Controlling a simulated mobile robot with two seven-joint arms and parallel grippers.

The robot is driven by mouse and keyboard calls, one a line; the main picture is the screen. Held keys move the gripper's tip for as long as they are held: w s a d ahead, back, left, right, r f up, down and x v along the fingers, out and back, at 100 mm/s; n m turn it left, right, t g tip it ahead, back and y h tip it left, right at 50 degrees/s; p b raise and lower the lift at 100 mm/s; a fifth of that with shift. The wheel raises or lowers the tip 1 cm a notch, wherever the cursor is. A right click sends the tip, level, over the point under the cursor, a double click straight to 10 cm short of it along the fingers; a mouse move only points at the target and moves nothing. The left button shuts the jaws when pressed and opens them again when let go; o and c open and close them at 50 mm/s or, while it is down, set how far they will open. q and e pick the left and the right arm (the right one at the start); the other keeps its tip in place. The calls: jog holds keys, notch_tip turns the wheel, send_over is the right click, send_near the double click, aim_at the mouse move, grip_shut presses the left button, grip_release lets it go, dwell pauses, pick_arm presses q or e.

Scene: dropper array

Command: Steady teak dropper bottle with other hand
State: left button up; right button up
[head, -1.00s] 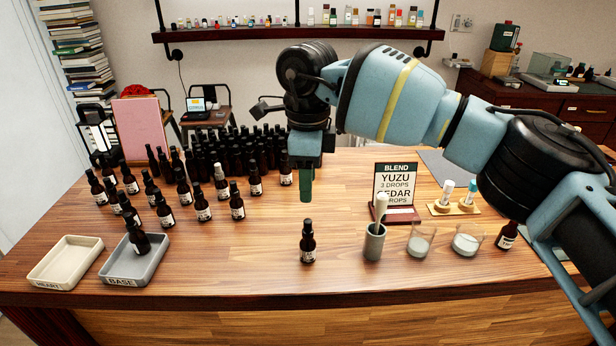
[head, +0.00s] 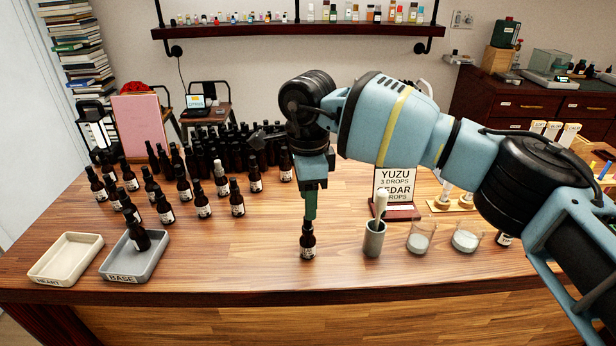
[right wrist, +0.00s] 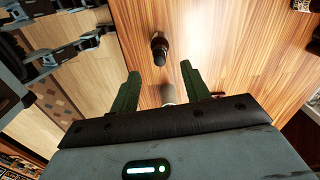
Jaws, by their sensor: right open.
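A lone dark dropper bottle (head: 307,246) with a pale label stands upright near the table's front edge; its label is too small to read. My right gripper (head: 309,214) points down above it, and its green fingers overlap the bottle's top in the head view. In the right wrist view the two fingers (right wrist: 158,80) are spread apart. The dark bottle (right wrist: 160,50) shows just beyond them, not clasped. A pale object (right wrist: 168,93) shows between the fingers, partly hidden by the gripper body; I cannot tell what it is. My left gripper is not in view.
A grey cup with a pestle (head: 374,240) stands right of the bottle, with glass beakers (head: 421,237) beyond. A sign (head: 395,190) stands behind. Many dark bottles (head: 203,204) crowd the left. Two trays (head: 66,259) lie front left; the grey tray (head: 118,264) holds a bottle.

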aim_at(308, 235)
jog(key=shift+f, duration=3.1)
jog(key=shift+c, duration=0.2)
